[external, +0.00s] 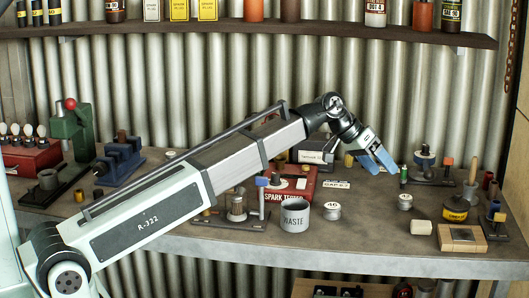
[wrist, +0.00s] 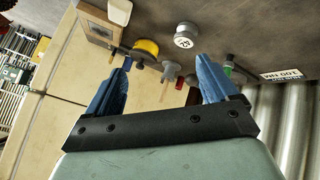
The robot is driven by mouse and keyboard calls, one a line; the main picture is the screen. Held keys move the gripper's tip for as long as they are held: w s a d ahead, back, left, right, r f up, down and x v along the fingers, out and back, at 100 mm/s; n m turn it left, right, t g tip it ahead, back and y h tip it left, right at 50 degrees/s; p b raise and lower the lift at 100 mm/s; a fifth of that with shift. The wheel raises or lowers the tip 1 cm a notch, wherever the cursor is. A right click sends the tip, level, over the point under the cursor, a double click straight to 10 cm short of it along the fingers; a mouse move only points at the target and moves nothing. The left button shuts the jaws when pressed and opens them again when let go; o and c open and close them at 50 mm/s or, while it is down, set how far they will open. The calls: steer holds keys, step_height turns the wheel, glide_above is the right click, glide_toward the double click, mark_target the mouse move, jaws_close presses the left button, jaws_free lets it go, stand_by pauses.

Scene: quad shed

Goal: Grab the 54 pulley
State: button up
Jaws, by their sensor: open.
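Several small silvery-white pulleys with dark numbers stand on the bench. One (external: 405,201) is right of my gripper, and its number is too small to read in the external view. What looks like the same pulley (wrist: 185,36) shows in the wrist view, beyond and between my fingertips, its turned number seeming to start with 5. Another pulley (external: 332,210), seemingly marked 46, stands right of the waste can. I cannot tell for sure which one is 54. My gripper (external: 386,166) has blue fingers spread apart and empty, above the bench; both fingers show in the wrist view (wrist: 163,60).
A grey WASTE can (external: 295,217) and a red spark tester box (external: 290,188) stand left of the pulleys. A stand (external: 425,160) rises behind the right pulley.

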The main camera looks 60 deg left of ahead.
steer(key=s+a+n, duration=0.1)
steer(key=a, duration=0.6)
steer(key=s+a+n+y, duration=0.1)
steer(key=s+a, duration=0.1)
steer(key=a, duration=0.5)
steer(key=s+a+n+y, duration=0.1)
steer(key=s+a+n, duration=0.1)
steer(key=a, duration=0.5)
steer(key=shift+s+f+g, duration=0.1)
steer(key=shift+s+g, duration=0.1)
steer(key=shift+g, duration=0.1)
steer(key=s+a+n+g+y, duration=0.1)
steer(key=s+a+n, duration=0.1)
steer(key=s+a, duration=0.35)
steer(key=s+a+n+y, duration=0.1)
steer(key=s+a+n, duration=0.15)
steer(key=a, duration=0.65)
steer(key=n+g+y, duration=0.2)
steer(key=n+g, duration=0.3)
steer(key=n, duration=0.3)
glide_above(161, 167)
steer(key=d, duration=0.1)
steer(key=f, duration=0.3)
steer(key=shift+s+d, duration=0.1)
steer(key=shift+s, duration=0.1)
steer(key=shift+s+f, duration=0.1)
steer(key=shift+f, duration=3.6)
steer(key=shift+c, duration=0.3)
